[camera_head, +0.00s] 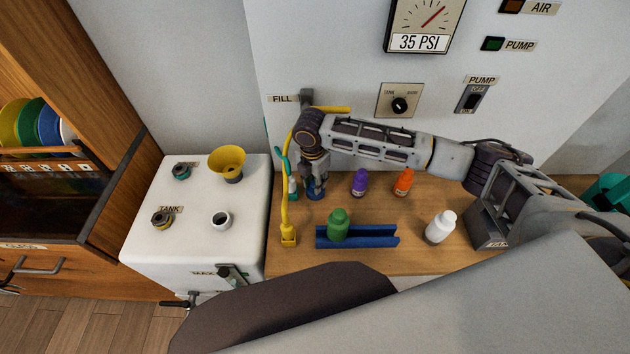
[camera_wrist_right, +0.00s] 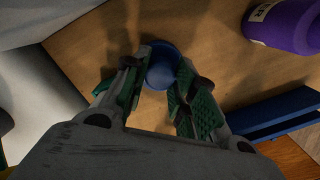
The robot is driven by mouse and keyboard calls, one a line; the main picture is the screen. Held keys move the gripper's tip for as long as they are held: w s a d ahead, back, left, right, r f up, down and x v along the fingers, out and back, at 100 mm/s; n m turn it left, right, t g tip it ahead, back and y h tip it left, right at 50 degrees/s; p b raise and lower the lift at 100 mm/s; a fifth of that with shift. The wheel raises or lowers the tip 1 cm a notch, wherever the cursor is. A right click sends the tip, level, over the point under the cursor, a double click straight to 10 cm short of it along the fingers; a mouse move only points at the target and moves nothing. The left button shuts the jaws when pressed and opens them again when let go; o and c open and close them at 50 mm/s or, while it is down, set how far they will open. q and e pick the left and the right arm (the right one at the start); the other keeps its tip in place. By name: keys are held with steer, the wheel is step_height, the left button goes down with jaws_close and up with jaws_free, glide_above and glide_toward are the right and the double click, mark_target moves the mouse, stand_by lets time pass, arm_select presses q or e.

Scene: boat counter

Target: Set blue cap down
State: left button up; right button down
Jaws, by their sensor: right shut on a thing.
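The blue cap (camera_head: 314,194) is at the counter's left part, behind the blue rack's left end. It also shows in the right wrist view (camera_wrist_right: 161,66) as a round blue piece between the fingertips. My right gripper (camera_head: 314,184) points down and is shut on the cap; in the right wrist view its green-padded fingers (camera_wrist_right: 158,82) sit on either side. The cap is at or just above the wooden counter (camera_head: 385,212); I cannot tell whether it touches. My left gripper is not in view.
A blue rack (camera_head: 375,240) holds a green bottle (camera_head: 338,224). Purple (camera_head: 360,182), orange (camera_head: 403,181) and white (camera_head: 440,227) bottles stand to the right. A yellow fill hose (camera_head: 286,195) hangs close left of my gripper. A white tank (camera_head: 193,239) with a yellow funnel (camera_head: 228,162) adjoins the counter.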

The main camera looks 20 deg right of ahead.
steer(key=shift+f, duration=0.1)
steer(key=c, duration=1.1)
jaws_free()
steer(key=shift+c, duration=0.2)
steer(key=shift+s+a+r, duration=0.1)
steer(key=shift+r, duration=1.85)
steer(key=shift+a+r, duration=0.1)
steer(key=shift+r, duration=1.8)
